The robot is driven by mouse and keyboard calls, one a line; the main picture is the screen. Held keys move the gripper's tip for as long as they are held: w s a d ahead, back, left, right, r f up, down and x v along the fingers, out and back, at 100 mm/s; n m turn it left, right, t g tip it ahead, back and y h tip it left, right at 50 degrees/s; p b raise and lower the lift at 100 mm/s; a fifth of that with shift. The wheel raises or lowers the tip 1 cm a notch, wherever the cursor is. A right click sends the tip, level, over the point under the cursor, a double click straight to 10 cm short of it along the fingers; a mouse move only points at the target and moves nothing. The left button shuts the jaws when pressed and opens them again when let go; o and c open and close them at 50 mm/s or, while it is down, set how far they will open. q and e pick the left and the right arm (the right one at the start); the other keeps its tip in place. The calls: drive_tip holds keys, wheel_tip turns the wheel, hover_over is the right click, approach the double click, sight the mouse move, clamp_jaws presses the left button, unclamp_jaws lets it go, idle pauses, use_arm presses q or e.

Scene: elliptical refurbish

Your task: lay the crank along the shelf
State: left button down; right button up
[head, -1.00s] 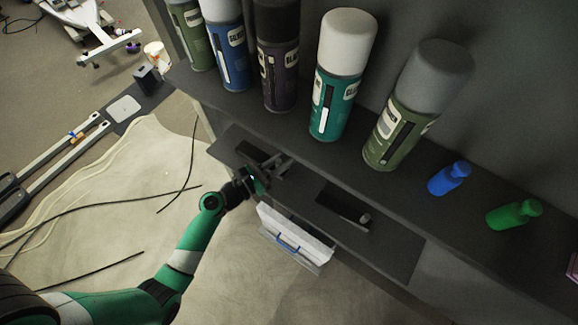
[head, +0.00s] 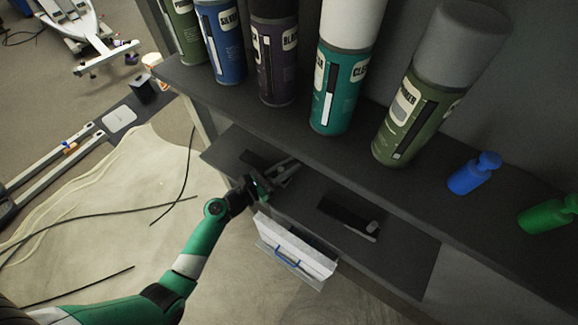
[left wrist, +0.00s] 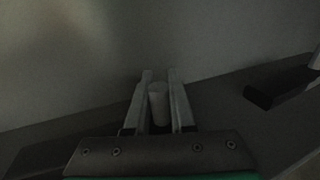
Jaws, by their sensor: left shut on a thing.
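My left gripper (head: 284,173) is at the lower shelf (head: 390,262), in its left half. In the left wrist view its two fingers close around a pale grey cylinder (left wrist: 158,104), which looks like the crank's peg. A dark bar (head: 258,160) lies just left of the fingers, along the shelf, and looks like the crank's arm. Its link to the peg is hidden, and I cannot tell whether it touches the shelf. A second dark bar with a grey peg (head: 347,217) lies on the shelf to the right. My right gripper is out of view.
Large spray cans (head: 342,85) stand in a row on the upper shelf (head: 300,125), with a blue bottle (head: 474,175) and a green bottle (head: 549,216) to their right. A white box with a blue handle (head: 295,250) is below the lower shelf's front edge.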

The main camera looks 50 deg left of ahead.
use_arm(q)
drive_tip(key=c, duration=0.8)
unclamp_jaws()
drive_tip(key=shift+f, duration=0.1)
drive_tip(key=shift+o, duration=0.2)
drive_tip(key=shift+s+r+p, duration=0.2)
drive_tip(key=shift+r+p, duration=0.05)
drive_tip(key=shift+p, duration=0.05)
drive_tip(key=s+p, duration=0.1)
drive_tip(key=s, duration=0.2)
drive_tip(key=s+a+p, duration=0.1)
drive_tip(key=s, duration=0.3)
drive_tip(key=s+p, duration=0.1)
drive_tip(key=s, duration=0.2)
drive_tip(key=shift+s+a, duration=0.15)
drive_tip(key=shift+s, duration=0.65)
